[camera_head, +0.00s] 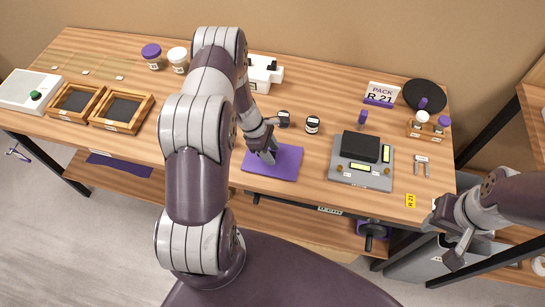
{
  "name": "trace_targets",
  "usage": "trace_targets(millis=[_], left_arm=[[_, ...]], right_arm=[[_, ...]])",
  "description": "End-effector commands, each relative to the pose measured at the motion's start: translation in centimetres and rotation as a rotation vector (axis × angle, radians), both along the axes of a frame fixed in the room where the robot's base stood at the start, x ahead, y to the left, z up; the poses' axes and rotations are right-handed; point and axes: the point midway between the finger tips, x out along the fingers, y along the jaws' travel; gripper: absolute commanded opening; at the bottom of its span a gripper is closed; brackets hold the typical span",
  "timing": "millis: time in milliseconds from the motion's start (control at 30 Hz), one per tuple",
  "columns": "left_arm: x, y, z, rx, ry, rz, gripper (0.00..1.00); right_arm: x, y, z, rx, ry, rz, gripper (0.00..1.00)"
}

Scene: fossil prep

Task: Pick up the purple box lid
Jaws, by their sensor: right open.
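A flat purple square (286,161) lies near the front edge of the workbench; I cannot tell whether it is the box lid or a mat. My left gripper (267,156) points down over its left part, at or just above the surface. Its fingers are small and partly shaded, so I cannot tell whether they are apart or hold anything. My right gripper (446,243) is open and empty, in front of the bench at the lower right. Another purple piece (119,163) lies on the lower shelf at left. My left arm hides the bench middle.
Two dark bottles (312,125) (284,118) stand behind the purple square. A grey scale (361,174) with a black block is to its right. Wooden trays (122,110) and purple- and white-lidded jars (152,56) are at left. A yellow tag (410,200) lies near the front edge.

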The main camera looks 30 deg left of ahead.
Motion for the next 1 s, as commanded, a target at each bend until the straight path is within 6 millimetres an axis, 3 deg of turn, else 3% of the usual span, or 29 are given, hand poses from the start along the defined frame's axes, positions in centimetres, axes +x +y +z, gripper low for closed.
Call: trace_targets(millis=[33,100,133,533,767,1000], left_arm=[[0.0,0.0,0.0,0.0,0.0,0.0,0.29],[0.0,0.0,0.0,0.0,0.0,0.0,0.07],[0.0,0.0,0.0,0.0,0.0,0.0,0.0],[0.1,0.0,0.5,0.001,-0.002,0.0,0.0],[0.1,0.1,3.7,0.001,-0.005,-0.001,0.0],[-4.5,-2.4,6.9,0.0,-0.002,0.001,0.0]], right_arm=[[0.0,0.0,0.0,0.0,0.0,0.0,0.43],[0.0,0.0,0.0,0.0,0.0,0.0,0.43],[0.0,0.0,0.0,0.0,0.0,0.0,0.43],[0.0,0.0,-0.1,0.0,0.0,0.0,0.43],[0.0,0.0,-0.9,0.0,0.0,0.0,0.43],[0.0,0.0,-2.3,0.0,0.0,0.0,0.43]])
